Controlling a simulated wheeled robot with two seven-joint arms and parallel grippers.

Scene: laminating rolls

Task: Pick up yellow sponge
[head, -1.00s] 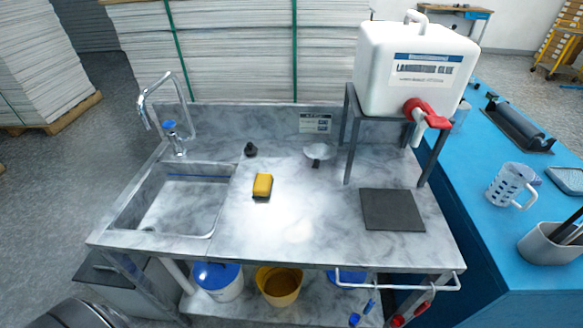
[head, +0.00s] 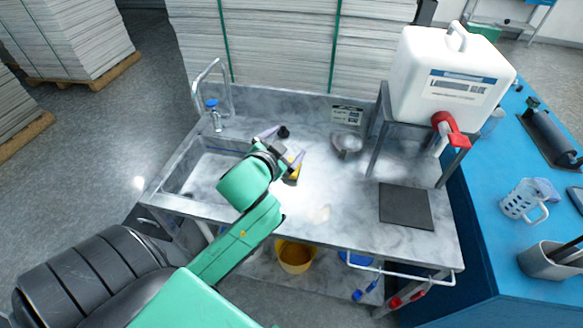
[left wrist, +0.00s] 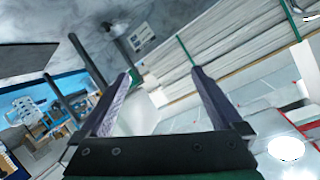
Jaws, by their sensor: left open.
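The yellow sponge (head: 292,172) lies on the marble counter, just right of the sink. My left gripper (head: 281,146) is over the counter beside the sponge in the head view, and its finger and wrist partly cover it. The left gripper is open, with a clear gap between its fingers (left wrist: 163,80) in the left wrist view. The sponge does not show in the left wrist view. My right gripper is not in view.
The sink (head: 205,168) and faucet (head: 214,105) are left of the gripper. A small black object (head: 283,131) is behind it. A white jug (head: 450,75) with a red tap stands on a metal stand at right. A dark mat (head: 406,205) lies at front right; counter between is clear.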

